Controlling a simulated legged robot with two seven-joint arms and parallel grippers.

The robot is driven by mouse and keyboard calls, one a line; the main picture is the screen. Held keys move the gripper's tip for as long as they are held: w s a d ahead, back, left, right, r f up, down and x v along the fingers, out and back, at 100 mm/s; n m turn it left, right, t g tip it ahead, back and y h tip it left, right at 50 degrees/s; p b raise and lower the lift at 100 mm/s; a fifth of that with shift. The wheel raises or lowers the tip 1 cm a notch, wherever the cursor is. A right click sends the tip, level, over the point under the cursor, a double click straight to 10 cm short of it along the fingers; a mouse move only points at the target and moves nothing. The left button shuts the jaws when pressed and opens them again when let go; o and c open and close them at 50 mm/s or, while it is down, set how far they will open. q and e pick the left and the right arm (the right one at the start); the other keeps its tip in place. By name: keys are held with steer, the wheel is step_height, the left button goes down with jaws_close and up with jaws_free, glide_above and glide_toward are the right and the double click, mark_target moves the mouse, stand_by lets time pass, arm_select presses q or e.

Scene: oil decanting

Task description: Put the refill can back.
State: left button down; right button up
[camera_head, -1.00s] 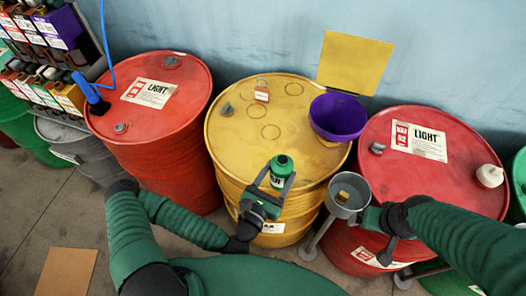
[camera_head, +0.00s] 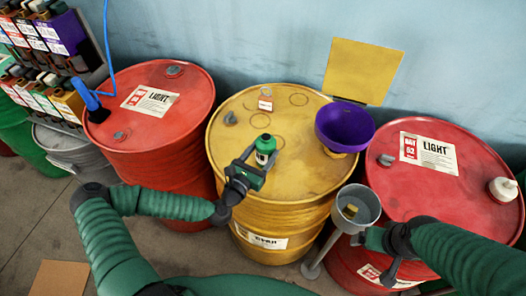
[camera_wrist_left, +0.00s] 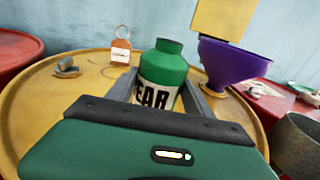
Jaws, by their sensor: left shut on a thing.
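The refill can (camera_head: 265,147) is a small green can with a white label with black letters. It is upright between the fingers of my left gripper (camera_head: 258,166), which is shut on it over the yellow drum's top (camera_head: 310,150). In the left wrist view the can (camera_wrist_left: 162,68) stands between the fingers and its base is hidden. I cannot tell whether it touches the drum. My right gripper (camera_head: 372,238) is beside a grey metal cup (camera_head: 357,202) with something yellow inside; its jaws are not clear.
A purple funnel (camera_head: 345,122) sits at the yellow drum's right rim, before a yellow panel (camera_head: 360,70). A small tagged item (camera_head: 265,103) and a grey cap (camera_head: 230,118) are on the drum top. Red drums stand left (camera_head: 185,125) and right (camera_head: 455,195).

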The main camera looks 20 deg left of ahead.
arm_select(q)
steer(key=shift+a+f, duration=0.1)
steer(key=shift+c, duration=2)
jaws_free()
steer(key=b+v, duration=0.1)
steer(key=v, duration=0.7)
steer(key=shift+s+f+b, duration=0.1)
steer(key=shift+s+b, duration=0.05)
steer(key=shift+b, duration=0.25)
steer(key=p+v, duration=0.2)
steer(key=v, duration=0.1)
steer(key=shift+r, duration=0.35)
steer(key=shift+s+a+f, duration=0.1)
steer(key=shift+s, duration=0.25)
steer(key=shift+f, duration=0.15)
